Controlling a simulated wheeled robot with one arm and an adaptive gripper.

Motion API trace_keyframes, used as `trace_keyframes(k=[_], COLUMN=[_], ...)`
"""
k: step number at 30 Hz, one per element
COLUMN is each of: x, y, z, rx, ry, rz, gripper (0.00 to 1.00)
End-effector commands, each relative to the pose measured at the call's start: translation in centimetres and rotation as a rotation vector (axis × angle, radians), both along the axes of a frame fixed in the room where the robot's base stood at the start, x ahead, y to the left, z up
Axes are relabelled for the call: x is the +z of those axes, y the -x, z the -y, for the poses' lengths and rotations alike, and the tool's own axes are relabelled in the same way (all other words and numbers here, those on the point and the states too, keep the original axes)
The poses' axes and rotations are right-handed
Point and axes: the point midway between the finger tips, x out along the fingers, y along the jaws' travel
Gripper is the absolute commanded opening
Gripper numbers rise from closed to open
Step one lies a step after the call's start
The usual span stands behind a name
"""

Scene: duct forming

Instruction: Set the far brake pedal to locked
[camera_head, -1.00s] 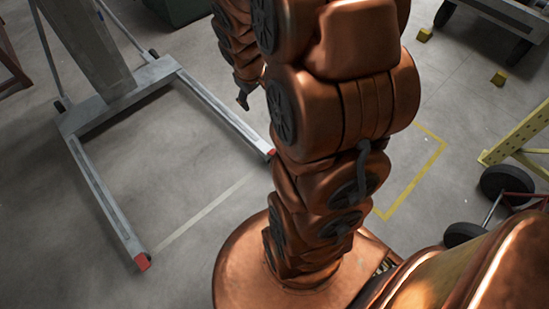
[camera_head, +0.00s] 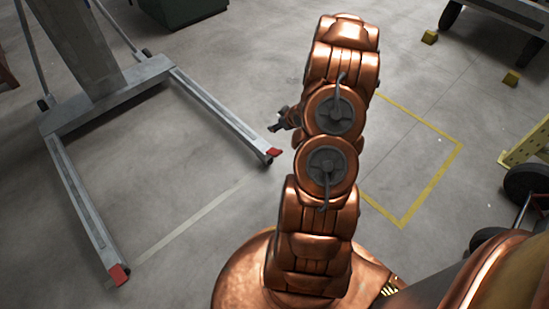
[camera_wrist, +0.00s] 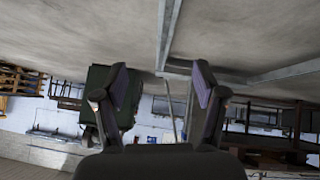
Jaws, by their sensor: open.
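A grey steel lift stand with a U-shaped base (camera_head: 82,215) stands on the floor at the left of the head view. Its two legs end in red pieces: the far one (camera_head: 272,154) near the picture's middle and the near one (camera_head: 119,274) at lower left. They look like the pedals, but their locked or unlocked state is too small to tell. My gripper (camera_head: 278,122) shows small and dark beside my arm, just above the far red end in the picture. In the wrist view my gripper (camera_wrist: 160,72) is open and empty, with grey frame bars (camera_wrist: 170,35) beyond it.
A dark green box (camera_head: 180,8) stands at the back; it also shows in the wrist view (camera_wrist: 97,85). A yellow floor outline (camera_head: 430,185) lies right of my arm. Yellow blocks (camera_head: 430,37), a wheeled cart (camera_head: 500,20) and a yellow frame (camera_head: 525,140) are at the right.

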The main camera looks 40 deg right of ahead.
Motion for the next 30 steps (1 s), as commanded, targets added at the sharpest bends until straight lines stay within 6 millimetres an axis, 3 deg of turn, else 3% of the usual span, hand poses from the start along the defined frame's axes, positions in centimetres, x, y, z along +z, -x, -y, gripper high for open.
trace_keyframes(k=[1, 3, 9, 12, 18, 22, 30], x=[-3.3, -5.8, -12.3, -14.6, -17.1, -17.6, -18.4], y=[0.6, 1.0, 2.4, 3.1, 4.2, 4.5, 2.6], z=[0.3, 0.6, 0.7, 0.7, 0.2, 0.0, 0.0], rx=[-0.003, 0.001, -0.003, -0.011, -0.027, -0.03, -0.028], ry=[-0.02, -0.039, -0.102, -0.128, -0.165, -0.175, -0.176], rz=[0.026, 0.078, 0.237, 0.315, 0.424, 0.453, 0.458], gripper=[0.71, 0.71, 0.71, 0.71, 0.71, 0.71, 0.71])
